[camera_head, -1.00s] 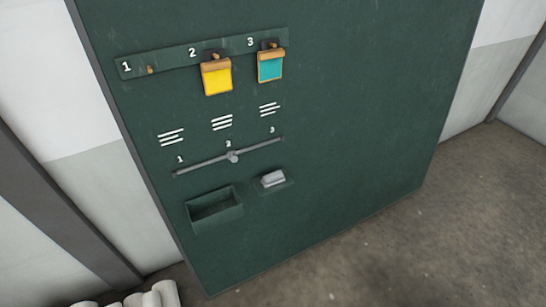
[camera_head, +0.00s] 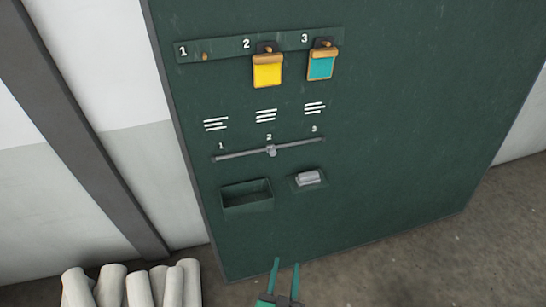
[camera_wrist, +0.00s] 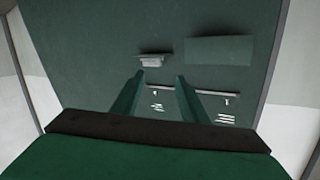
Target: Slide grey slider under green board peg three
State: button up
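The green board (camera_head: 400,130) fills the middle of the head view. The grey slider (camera_head: 271,151) sits on a thin grey rail (camera_head: 243,154) at the mark 2, left of the mark 3 end. Peg three (camera_head: 324,43) is at the right of the top strip, with a teal tag (camera_head: 321,67) hanging on it. My gripper (camera_head: 286,262) is low in the head view, below the rail, with its two fingers apart and nothing between them. In the wrist view the fingers (camera_wrist: 158,78) point towards the board, and the rail (camera_wrist: 216,93) shows near them.
A yellow tag (camera_head: 267,75) hangs on peg two; peg one (camera_head: 205,57) is bare. A green open bin (camera_head: 246,196) and a small ledge with a grey block (camera_head: 308,178) sit below the rail. White rolls (camera_head: 130,288) stand at the lower left. The board's right side is clear.

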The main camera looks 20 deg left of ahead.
jog(key=w+a+r+n+y, duration=0.1)
jog(key=w+a+r+y, duration=0.15)
jog(key=w, duration=0.45)
jog(key=w+a+r+n+y, duration=0.1)
jog(key=w+a+r, duration=0.15)
jog(key=w, duration=0.45)
jog(key=n+y, duration=0.4)
jog(key=n, duration=0.1)
send_near(273, 154)
jog(key=shift+g, duration=0.4)
jog(key=x, duration=0.7)
jog(key=r+x, duration=0.1)
jog(key=x, duration=0.2)
jog(key=shift+w, duration=0.35)
jog(key=shift+f, duration=0.1)
